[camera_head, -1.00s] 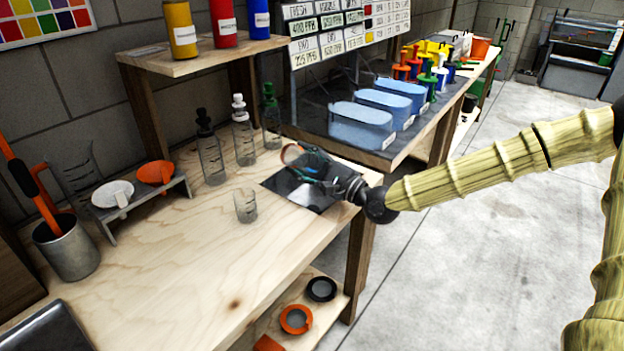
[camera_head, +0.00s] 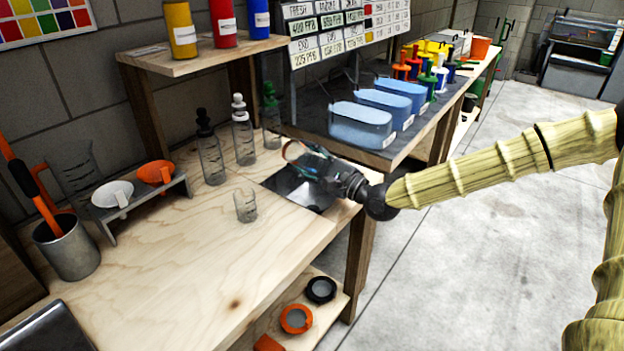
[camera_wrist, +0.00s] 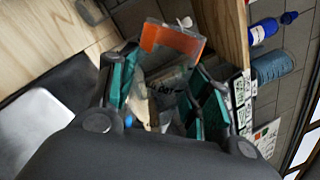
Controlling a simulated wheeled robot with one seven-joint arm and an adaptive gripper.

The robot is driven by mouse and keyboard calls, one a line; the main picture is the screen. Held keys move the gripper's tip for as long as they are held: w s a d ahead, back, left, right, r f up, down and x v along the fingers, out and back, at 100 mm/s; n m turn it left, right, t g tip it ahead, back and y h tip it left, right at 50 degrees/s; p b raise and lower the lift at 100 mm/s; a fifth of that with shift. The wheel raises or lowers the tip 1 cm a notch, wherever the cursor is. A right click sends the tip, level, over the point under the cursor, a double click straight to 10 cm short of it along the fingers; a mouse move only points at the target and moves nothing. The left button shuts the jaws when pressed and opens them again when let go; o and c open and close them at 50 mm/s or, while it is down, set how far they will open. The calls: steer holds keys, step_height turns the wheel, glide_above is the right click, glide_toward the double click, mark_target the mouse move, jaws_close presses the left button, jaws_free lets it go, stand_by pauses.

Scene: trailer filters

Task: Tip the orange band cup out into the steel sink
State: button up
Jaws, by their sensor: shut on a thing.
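The orange band cup (camera_head: 292,151) is clear with an orange band. My gripper (camera_head: 316,166) is shut on it and holds it above the steel sink (camera_head: 286,187), a dark square basin set in the bench. In the wrist view the cup's orange band (camera_wrist: 172,41) sits beyond the two green-padded fingers (camera_wrist: 163,88), which press on the cup's sides. The wrist picture is strongly rolled, and the cup looks tilted well over, banded end away from the palm. I cannot tell whether anything is in it.
A clear beaker (camera_head: 246,206) stands left of the sink. Dropper bottles (camera_head: 211,160) stand behind it. A small rack holds a white scoop (camera_head: 113,192) and an orange scoop (camera_head: 156,171). Blue tubs (camera_head: 361,125) stand on the dark counter behind. The front bench top is clear.

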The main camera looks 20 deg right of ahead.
mark_target(298, 164)
stand_by(0.6)
steer(key=n, duration=0.2)
steer(key=s+a+n, duration=0.1)
steer(key=a+f+n+y, duration=0.1)
steer(key=n, duration=0.1)
steer(key=shift+s+n+g+b, duration=0.3)
steer(key=shift+b, duration=0.05)
steer(key=shift+s+a+n, duration=0.1)
steer(key=shift+s+n, duration=0.05)
steer(key=shift+n, duration=0.25)
